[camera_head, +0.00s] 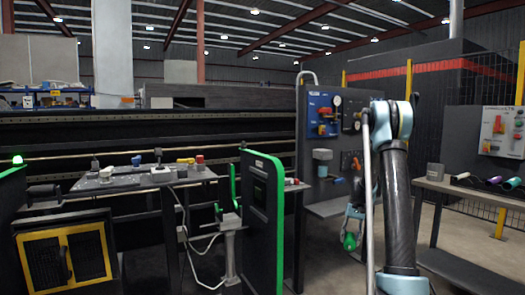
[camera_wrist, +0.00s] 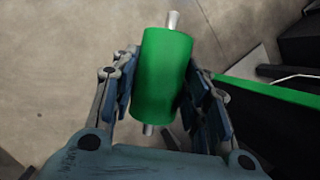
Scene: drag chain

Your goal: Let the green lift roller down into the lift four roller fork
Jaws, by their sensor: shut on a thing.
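The green lift roller (camera_wrist: 165,75) is a green cylinder with grey metal shaft ends. My gripper (camera_wrist: 163,85) is shut around its middle, with one finger on each side. In the head view the roller (camera_head: 349,242) hangs below my gripper (camera_head: 350,229), in front of the grey panel and above the floor. A green bracket (camera_head: 231,219) on a grey post, left of my gripper, looks like the roller fork. A tall green-edged panel (camera_head: 262,210) stands between them in the picture and hides part of that area. I cannot make out the fork in the wrist view.
The green-edged panel also shows right of my gripper in the wrist view (camera_wrist: 270,95). A bench (camera_head: 140,181) with small parts stands at left. A side table (camera_head: 470,190) with coloured rollers is at right. Bare floor (camera_wrist: 60,60) lies beneath the roller.

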